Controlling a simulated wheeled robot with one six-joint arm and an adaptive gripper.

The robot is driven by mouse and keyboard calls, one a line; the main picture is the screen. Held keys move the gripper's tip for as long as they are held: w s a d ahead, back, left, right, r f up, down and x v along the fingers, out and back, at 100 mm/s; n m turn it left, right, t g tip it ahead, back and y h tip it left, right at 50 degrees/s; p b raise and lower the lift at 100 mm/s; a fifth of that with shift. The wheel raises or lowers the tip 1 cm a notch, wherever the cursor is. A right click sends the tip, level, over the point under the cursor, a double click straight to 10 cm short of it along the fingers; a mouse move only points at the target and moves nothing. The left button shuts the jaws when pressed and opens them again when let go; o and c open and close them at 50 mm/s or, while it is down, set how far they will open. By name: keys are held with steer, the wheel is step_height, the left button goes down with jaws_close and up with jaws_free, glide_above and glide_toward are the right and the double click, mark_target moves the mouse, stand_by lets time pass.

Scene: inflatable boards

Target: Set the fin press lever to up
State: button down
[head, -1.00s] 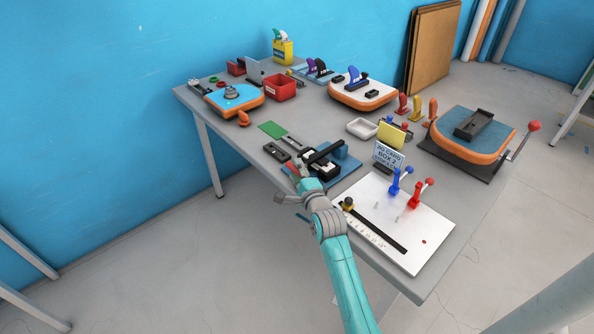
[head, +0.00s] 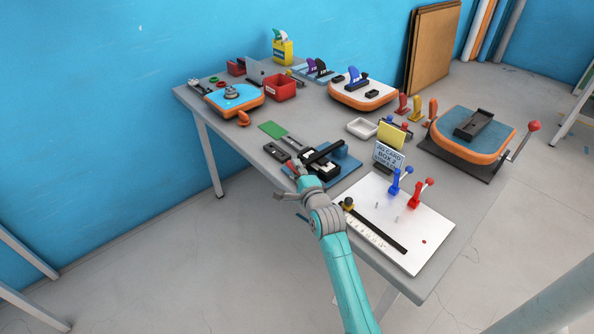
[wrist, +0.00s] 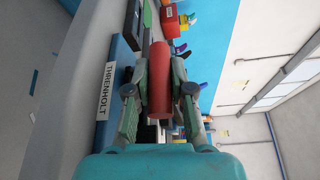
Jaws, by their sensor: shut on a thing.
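The fin press appears to be the black press on a blue base (head: 345,172) near the table's front left edge. A black bar (head: 325,151) lies across its top, tilted slightly in the head view. My gripper (wrist: 160,78) is shut on the red handle (wrist: 160,100), with one finger on each side of it. In the head view my gripper is at the press's near left side, and the red handle (head: 292,169) only partly shows there. The lever's pivot is hidden.
A white board (head: 385,240) with blue and red toggle clamps (head: 416,200) lies to the right of my arm. Black blocks (head: 277,151) and a green card (head: 272,129) lie to the left.

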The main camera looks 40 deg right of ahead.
steer(key=r+m, duration=0.1)
steer(key=r, duration=0.1)
steer(key=d+r+m, duration=0.1)
steer(key=r, duration=0.1)
steer(key=r+m+g+y, duration=0.1)
steer(key=r, duration=0.2)
steer(key=shift+d+r, duration=0.1)
steer(key=shift+d, duration=0.1)
steer(key=d+r+m+y, duration=0.1)
steer(key=d+r+m, duration=0.2)
steer(key=d+r, duration=0.3)
steer(key=d+r+m+g+y, duration=0.1)
steer(key=d+r+m+y, duration=0.1)
steer(key=d+r, duration=0.4)
steer(key=shift+w+d+r+m+y, duration=0.35)
steer(key=shift+d+m, duration=0.25)
steer(key=shift+d, duration=2.1)
steer(key=shift+r, duration=0.1)
steer(key=c, duration=1)
jaws_free()
steer(key=shift+d, duration=0.1)
